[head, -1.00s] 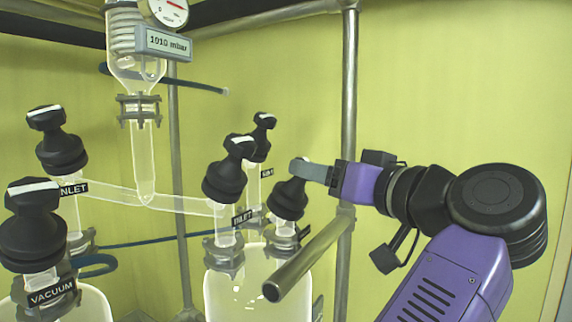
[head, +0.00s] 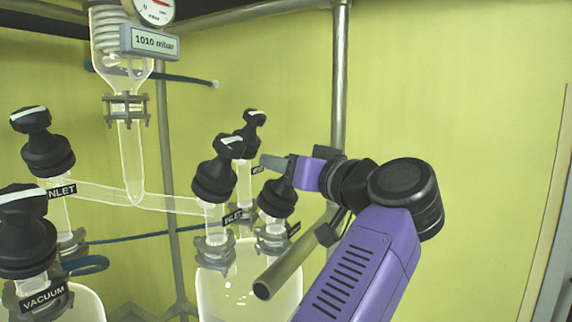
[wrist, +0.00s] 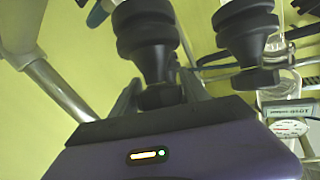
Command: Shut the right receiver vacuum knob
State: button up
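The right receiver (head: 250,285) is a pale glass vessel with several black knobs on top. Its front right knob (head: 277,197) has its top hidden behind my gripper (head: 274,163); its label is turned away and unreadable, so I cannot confirm it is the vacuum knob. In the wrist view, a black knob (wrist: 148,35) fills the middle, its narrow end between the fingers of my gripper (wrist: 162,92). I cannot tell whether the fingers touch it. A knob with a white-marked handle (head: 220,170), labelled INLET, stands just left on the same receiver.
Another black knob (head: 248,130) stands behind. A metal bar (head: 290,268) sticks out in front of the receiver, below my gripper. An upright post (head: 339,90) stands behind my gripper. The left vessel has an INLET knob (head: 45,150) and a VACUUM knob (head: 25,240).

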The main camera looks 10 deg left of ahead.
jog(key=c, duration=1)
jog(key=shift+o, duration=0.2)
jog(key=shift+w+d+f+m+t+h, duration=0.15)
jog(key=shift+m+t+h, duration=0.15)
jog(key=shift+m+h, duration=0.2)
jog(key=shift+d+m+h, duration=0.1)
jog(key=shift+m+h, duration=0.3)
jog(key=shift+m, duration=0.1)
jog(key=m+h+p, duration=0.1)
jog(key=m+t+h+p, duration=0.1)
jog(key=m+h+p, duration=0.1)
jog(key=m+h, duration=0.1)
jog(key=shift+w+d+r, duration=0.1)
jog(key=shift+d+r, duration=0.05)
jog(key=shift+r, duration=0.1)
jog(key=m+h+p, duration=0.2)
jog(key=shift+d+f+m+h+p, duration=0.15)
jog(key=shift+d+m+h+p, duration=0.15)
jog(key=shift+h+p, duration=0.1)
jog(key=shift+w+d+f+m+h+p, duration=0.15)
jog(key=shift+m+h+p, duration=0.25)
jog(key=shift+m+h, duration=0.2)
jog(key=shift+s+d+f+m+h+p, duration=0.1)
jog(key=shift+m+h+p, duration=0.3)
jog(key=shift+m+h, duration=0.15)
jog(key=shift+f+h, duration=0.1)
jog(key=shift+h, duration=0.15)
